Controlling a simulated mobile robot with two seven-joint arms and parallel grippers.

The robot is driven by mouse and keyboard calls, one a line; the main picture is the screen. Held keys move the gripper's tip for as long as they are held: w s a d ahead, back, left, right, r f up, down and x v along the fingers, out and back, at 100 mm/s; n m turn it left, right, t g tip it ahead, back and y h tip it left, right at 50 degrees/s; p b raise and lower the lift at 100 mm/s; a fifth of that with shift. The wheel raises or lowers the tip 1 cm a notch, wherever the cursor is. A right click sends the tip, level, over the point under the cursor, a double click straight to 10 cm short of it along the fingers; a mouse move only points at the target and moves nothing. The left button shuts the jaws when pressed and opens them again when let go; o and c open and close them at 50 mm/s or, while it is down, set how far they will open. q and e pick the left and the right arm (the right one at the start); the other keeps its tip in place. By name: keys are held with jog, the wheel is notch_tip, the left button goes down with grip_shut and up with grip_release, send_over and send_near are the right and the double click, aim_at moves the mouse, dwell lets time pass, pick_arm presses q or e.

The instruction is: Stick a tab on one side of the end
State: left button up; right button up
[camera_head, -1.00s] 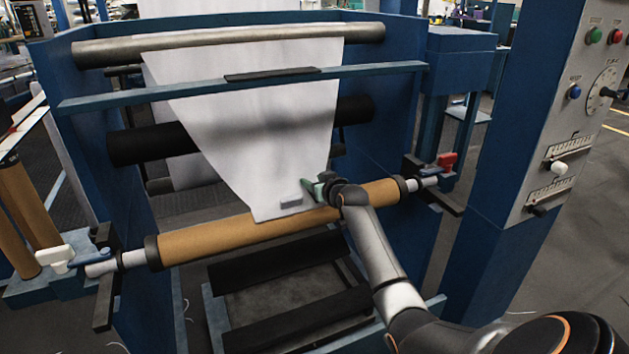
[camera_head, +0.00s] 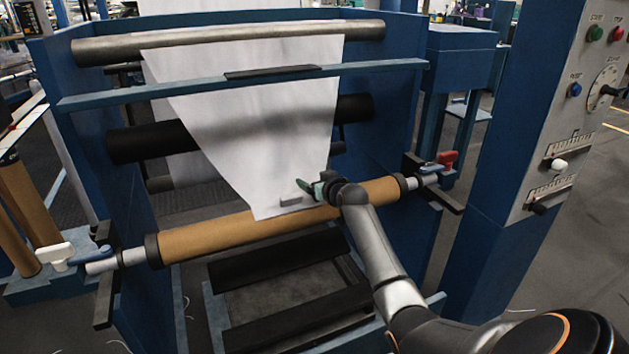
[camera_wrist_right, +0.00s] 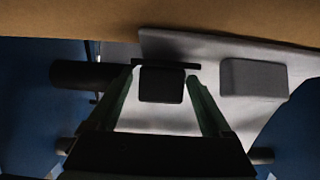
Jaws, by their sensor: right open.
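The white sheet (camera_head: 265,130) hangs down over the rollers, and its narrowed end lies at the brown roll (camera_head: 250,232). A light grey tab (camera_head: 291,200) is on the sheet's end, left of my right gripper (camera_head: 313,188); it also shows in the right wrist view (camera_wrist_right: 253,78). My right gripper's green fingers are spread at the right part of the end. In the wrist view a dark, rounded block (camera_wrist_right: 161,86) shows between the fingers; whether it touches the sheet I cannot tell. My left gripper is out of view.
A blue frame (camera_head: 400,240) surrounds the roll. A blue crossbar (camera_head: 180,92) and a metal roller (camera_head: 220,42) run above. A white lever (camera_head: 54,257) and a red lever (camera_head: 447,158) sit by the roll's ends. A control panel (camera_head: 590,110) stands at right.

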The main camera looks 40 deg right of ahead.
jog(key=shift+s+r, duration=0.1)
jog(key=shift+s, duration=0.1)
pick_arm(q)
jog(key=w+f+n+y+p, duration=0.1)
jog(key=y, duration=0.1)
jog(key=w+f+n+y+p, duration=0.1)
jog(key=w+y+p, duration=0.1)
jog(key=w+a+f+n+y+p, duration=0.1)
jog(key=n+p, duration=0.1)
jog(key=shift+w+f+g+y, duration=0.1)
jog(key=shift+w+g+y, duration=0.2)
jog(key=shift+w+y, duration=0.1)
pick_arm(e)
jog(key=v, duration=1.2)
